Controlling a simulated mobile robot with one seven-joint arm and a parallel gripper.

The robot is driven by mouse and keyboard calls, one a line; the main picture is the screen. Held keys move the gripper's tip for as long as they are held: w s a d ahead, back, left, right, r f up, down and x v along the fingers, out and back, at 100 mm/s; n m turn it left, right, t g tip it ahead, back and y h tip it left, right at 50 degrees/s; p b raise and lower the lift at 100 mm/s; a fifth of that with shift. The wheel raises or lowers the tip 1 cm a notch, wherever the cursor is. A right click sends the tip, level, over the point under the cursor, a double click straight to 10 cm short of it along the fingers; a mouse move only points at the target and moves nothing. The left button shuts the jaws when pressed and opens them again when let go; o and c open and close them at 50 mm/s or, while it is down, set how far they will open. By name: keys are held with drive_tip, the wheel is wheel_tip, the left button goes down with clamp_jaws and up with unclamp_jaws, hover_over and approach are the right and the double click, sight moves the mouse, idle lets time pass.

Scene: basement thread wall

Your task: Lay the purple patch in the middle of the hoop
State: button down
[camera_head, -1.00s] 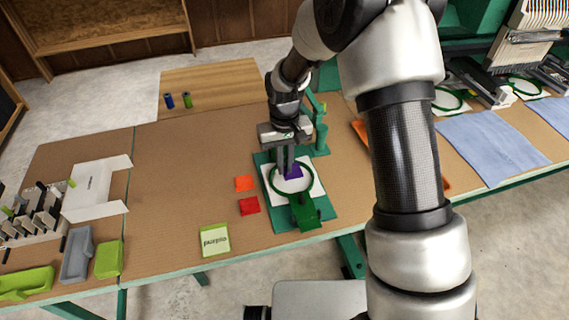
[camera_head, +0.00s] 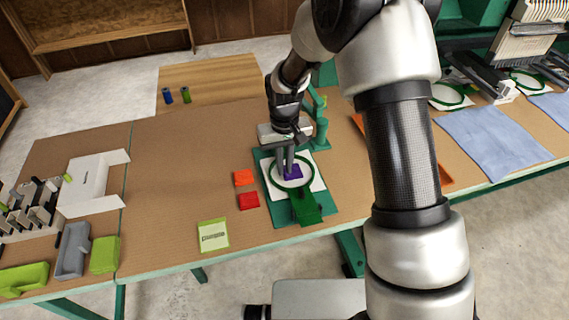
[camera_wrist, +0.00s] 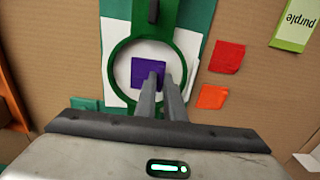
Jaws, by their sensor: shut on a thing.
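The purple patch (camera_wrist: 148,71) is in the middle of the white cloth inside the green hoop (camera_wrist: 114,64) in the wrist view. In the head view the purple patch (camera_head: 293,171) also shows inside the green hoop (camera_head: 313,174). My gripper (camera_wrist: 162,88) is over the hoop, its two fingers close together at the patch's near right edge, shut on the patch. The fingers hide part of that edge. Whether the patch lies flat on the cloth or is held just above it, I cannot tell.
An orange patch (camera_head: 244,177) and a red patch (camera_head: 249,200) lie left of the hoop. A card reading "purple" (camera_head: 213,235) lies nearer the front edge. A green post (camera_head: 321,132) stands behind the hoop.

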drive_tip(key=shift+f, duration=0.35)
drive_tip(key=c, duration=1.8)
unclamp_jaws()
drive_tip(key=shift+o, duration=0.2)
drive_tip(key=shift+r, duration=0.1)
drive_tip(key=shift+r+p, duration=2.05)
drive_tip(key=shift+r, duration=1.4)
drive_tip(key=shift+r, duration=0.1)
